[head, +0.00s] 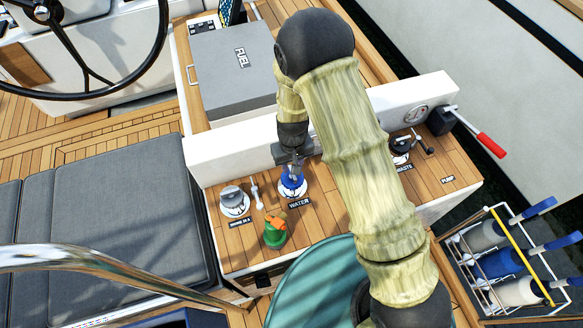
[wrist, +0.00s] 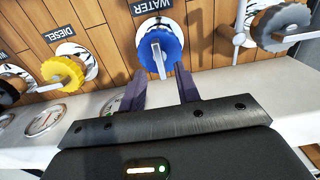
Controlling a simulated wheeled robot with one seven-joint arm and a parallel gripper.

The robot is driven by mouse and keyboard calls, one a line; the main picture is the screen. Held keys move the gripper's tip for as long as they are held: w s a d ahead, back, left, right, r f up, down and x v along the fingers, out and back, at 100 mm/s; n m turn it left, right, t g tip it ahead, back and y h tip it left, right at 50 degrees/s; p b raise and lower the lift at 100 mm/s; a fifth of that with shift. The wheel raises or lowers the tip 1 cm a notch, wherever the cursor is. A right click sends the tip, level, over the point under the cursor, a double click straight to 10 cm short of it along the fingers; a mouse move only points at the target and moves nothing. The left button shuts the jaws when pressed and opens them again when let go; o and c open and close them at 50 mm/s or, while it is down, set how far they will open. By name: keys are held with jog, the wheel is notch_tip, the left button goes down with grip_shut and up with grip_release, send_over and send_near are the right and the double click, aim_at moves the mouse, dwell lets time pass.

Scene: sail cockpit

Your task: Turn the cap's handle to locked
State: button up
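The blue cap (head: 291,185) labelled WATER sits on the wooden deck top, and it also shows in the wrist view (wrist: 174,40). Its pale bar handle (wrist: 159,62) points from the cap's middle toward my gripper. My gripper (head: 290,158) is just above and behind the blue cap in the head view. In the wrist view its two purple fingers (wrist: 160,76) are apart, with the handle's near end in the gap between their tips. I cannot tell whether either finger touches the handle. Any locked mark on the cap is not readable.
A grey cap (head: 232,197) stands left of the blue one in the head view. A yellow DIESEL cap (wrist: 63,72) is in the wrist view. A green thing with an orange top (head: 275,232) stands in front. A white upright panel (head: 235,148) runs behind.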

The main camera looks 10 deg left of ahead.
jog(key=shift+f, duration=1.8)
grip_shut()
jog(key=shift+a, duration=0.2)
jog(key=shift+d, duration=0.15)
